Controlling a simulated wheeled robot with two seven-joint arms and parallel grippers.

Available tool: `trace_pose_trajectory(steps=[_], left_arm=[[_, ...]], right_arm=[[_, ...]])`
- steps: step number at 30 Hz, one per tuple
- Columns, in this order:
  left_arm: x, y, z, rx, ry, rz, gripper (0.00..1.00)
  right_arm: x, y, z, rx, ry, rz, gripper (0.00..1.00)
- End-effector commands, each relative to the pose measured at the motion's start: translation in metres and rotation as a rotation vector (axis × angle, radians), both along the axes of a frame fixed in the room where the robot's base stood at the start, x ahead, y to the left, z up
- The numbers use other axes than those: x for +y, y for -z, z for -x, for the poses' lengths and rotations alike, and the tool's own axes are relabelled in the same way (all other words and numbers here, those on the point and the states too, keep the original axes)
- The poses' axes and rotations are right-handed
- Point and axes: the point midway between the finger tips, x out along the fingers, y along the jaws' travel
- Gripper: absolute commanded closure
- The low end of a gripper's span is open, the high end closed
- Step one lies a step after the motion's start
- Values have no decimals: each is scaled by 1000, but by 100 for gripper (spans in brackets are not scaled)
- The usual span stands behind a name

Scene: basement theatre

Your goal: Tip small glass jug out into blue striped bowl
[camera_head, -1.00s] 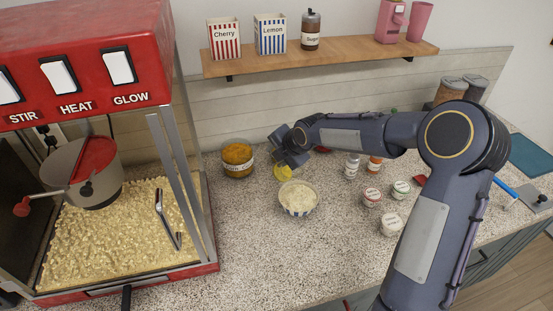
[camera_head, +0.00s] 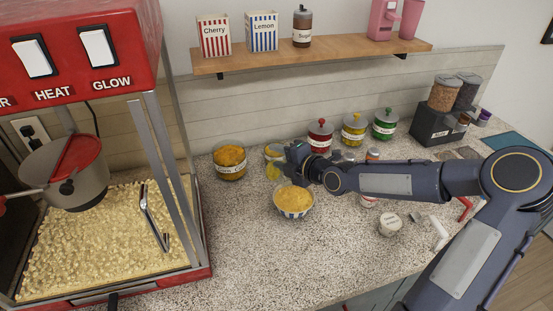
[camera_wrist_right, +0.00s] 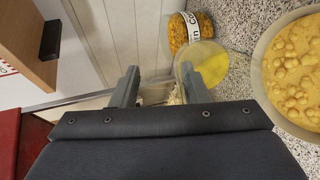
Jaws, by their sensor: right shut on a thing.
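My right gripper (camera_head: 297,158) is shut on the small glass jug (camera_head: 273,172), just above and behind the blue striped bowl. In the right wrist view the gripper's fingers (camera_wrist_right: 160,88) are beside the jug (camera_wrist_right: 205,62), which shows yellow inside. How far the jug tilts, and how much is in it, I cannot tell. The blue striped bowl (camera_head: 293,212) stands upright on the counter, filled with yellow-coated popcorn. Its rim and popcorn also show at the right of the right wrist view (camera_wrist_right: 297,75). My left gripper is not in view.
A corn jar (camera_head: 230,163) stands left of the gripper. Red (camera_head: 320,137), yellow (camera_head: 353,131) and green (camera_head: 384,125) lidded jars stand behind my arm. The popcorn machine (camera_head: 100,240) fills the left. The counter in front of the bowl is clear.

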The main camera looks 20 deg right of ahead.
Motion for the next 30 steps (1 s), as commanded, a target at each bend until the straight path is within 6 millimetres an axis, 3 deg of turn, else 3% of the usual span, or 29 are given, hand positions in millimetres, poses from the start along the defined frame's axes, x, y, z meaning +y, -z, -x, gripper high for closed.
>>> trace_pose_trajectory(steps=[30], left_arm=[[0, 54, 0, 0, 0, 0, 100]], right_arm=[[-14, 0, 22, -287, -1, -179, 98]])
